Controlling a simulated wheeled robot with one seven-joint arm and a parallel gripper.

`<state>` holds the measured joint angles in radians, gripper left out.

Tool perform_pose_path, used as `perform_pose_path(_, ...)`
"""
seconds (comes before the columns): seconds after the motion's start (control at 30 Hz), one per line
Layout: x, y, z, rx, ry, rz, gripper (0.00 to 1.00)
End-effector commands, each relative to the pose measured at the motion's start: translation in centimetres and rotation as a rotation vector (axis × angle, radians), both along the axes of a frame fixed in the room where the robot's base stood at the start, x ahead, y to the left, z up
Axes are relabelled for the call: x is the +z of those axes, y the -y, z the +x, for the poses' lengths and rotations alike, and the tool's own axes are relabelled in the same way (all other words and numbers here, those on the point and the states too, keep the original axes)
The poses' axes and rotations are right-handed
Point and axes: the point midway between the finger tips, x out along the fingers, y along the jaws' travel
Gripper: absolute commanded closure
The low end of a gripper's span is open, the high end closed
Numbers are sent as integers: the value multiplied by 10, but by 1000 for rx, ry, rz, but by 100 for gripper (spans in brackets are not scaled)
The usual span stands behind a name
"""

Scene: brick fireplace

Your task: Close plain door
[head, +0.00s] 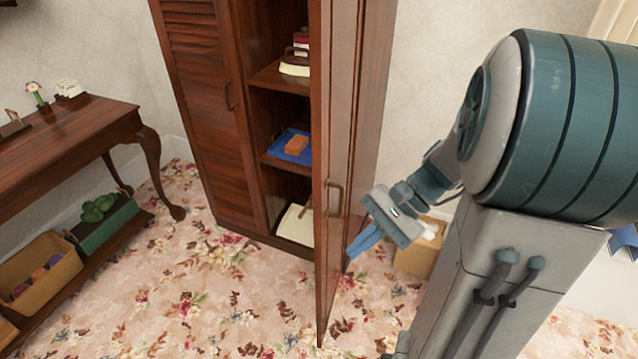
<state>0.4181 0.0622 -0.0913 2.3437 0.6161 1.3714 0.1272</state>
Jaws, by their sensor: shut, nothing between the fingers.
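The plain door (340,140) is a reddish-brown wooden panel on the right side of the wardrobe. It stands wide open, swung out toward me and seen nearly edge-on. A brass handle (335,199) is on the face that I see. My gripper (362,243) is to the right of the door, below and right of the handle, with its blue fingers shut and empty. The fingertips appear close to the door's right side; I cannot tell whether they touch it. The louvred left door (200,90) of the wardrobe is shut.
Wardrobe shelves (287,152) hold a blue tray (290,147), an orange block and other items. A wooden console table (70,135) is on the left, with boxes beneath. A cardboard box (420,258) is behind my gripper. Floral carpet (220,300) is clear in front.

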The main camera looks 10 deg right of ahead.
Motion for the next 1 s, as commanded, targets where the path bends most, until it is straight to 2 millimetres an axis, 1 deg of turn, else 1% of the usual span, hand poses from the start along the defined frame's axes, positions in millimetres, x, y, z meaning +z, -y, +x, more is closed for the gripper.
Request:
perform_pose_path(0.03,-27,8,14,-80,-64,82,100)
perform_pose_path(0.1,-45,19,31,-189,-132,200,100)
perform_pose_path(0.17,-58,31,41,-284,-178,302,100)
perform_pose_path(0.2,-65,40,46,-344,-204,369,100)
perform_pose_path(0.27,-77,55,52,-431,-234,468,100)
perform_pose_path(0.4,-102,90,64,-598,-275,661,100)
perform_pose_path(0.5,-116,111,72,-679,-292,756,100)
perform_pose_path(0.6,-124,123,77,-727,-298,813,100)
perform_pose_path(0.7,-127,127,79,-748,-301,839,100)
perform_pose_path(0.77,-126,124,81,-752,-301,844,100)
perform_pose_path(0.87,-125,112,87,-748,-301,842,100)
perform_pose_path(1.0,-125,87,99,-746,-302,841,100)
